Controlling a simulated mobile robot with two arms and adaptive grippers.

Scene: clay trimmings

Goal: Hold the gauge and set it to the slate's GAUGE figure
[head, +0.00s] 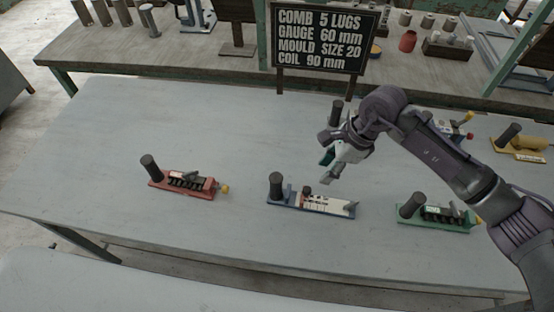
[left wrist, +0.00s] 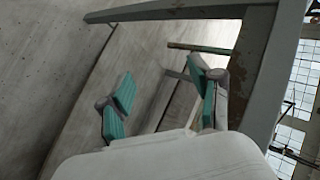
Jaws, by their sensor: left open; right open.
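The slate (head: 322,38) stands at the back of the table and reads GAUGE 60 mm. The gauge appears to be the blue-based tool (head: 325,205) with a white marked scale, a small dark slider and an upright black handle at its left end. Its setting is too small to read. My right gripper (head: 331,168) is open and empty, above and behind the gauge, apart from it. My left gripper (left wrist: 160,92) shows only in the left wrist view, open with nothing between its teal fingers.
A red-based tool (head: 182,184) lies left of the gauge and a green-based tool (head: 435,216) lies right. A yellow tool (head: 522,144) is at the far right. Another tool is partly hidden behind my right arm. The table's left part (head: 90,160) is clear.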

